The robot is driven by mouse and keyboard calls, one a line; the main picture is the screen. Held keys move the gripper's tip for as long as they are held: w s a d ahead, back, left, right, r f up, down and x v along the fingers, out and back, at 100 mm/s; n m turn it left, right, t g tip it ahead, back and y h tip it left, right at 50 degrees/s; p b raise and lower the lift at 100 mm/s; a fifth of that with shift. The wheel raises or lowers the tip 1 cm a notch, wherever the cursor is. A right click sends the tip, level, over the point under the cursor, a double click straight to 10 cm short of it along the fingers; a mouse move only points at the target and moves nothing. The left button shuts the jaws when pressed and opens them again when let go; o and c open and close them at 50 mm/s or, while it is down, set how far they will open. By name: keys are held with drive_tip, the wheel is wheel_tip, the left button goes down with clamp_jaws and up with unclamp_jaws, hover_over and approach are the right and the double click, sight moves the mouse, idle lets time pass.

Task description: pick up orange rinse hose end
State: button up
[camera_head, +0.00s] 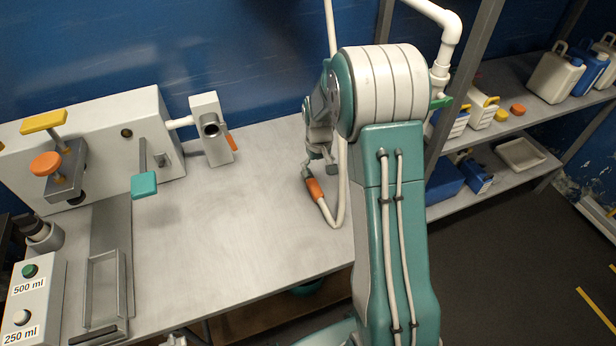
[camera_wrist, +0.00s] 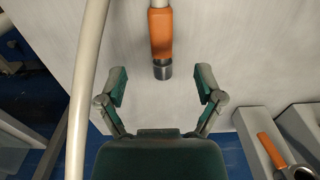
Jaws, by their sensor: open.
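The orange rinse hose end (camera_head: 315,189) lies on the metal table, right of the table's middle, with its pale hose running up beside my arm. In the wrist view the orange hose end (camera_wrist: 161,32) points toward my gripper, with a grey metal tip (camera_wrist: 162,70). My gripper (camera_wrist: 160,88) is open and empty, and the metal tip lies between or just beyond its two fingertips. In the head view my gripper (camera_head: 322,172) is just above the hose end. Whether the fingers touch it cannot be told.
The pale hose (camera_wrist: 88,90) rises close to the left finger. A grey block with an orange lever (camera_head: 231,142) stands left on the table (camera_head: 230,235). A machine with coloured knobs (camera_head: 95,150) is farther left. Shelves with jugs (camera_head: 555,76) stand right. The table's middle is clear.

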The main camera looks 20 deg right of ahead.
sight(317, 190)
wheel_tip(317, 190, down, 10)
drive_tip(key=shift+s+f, duration=0.1)
idle(0.4)
clamp_jaws()
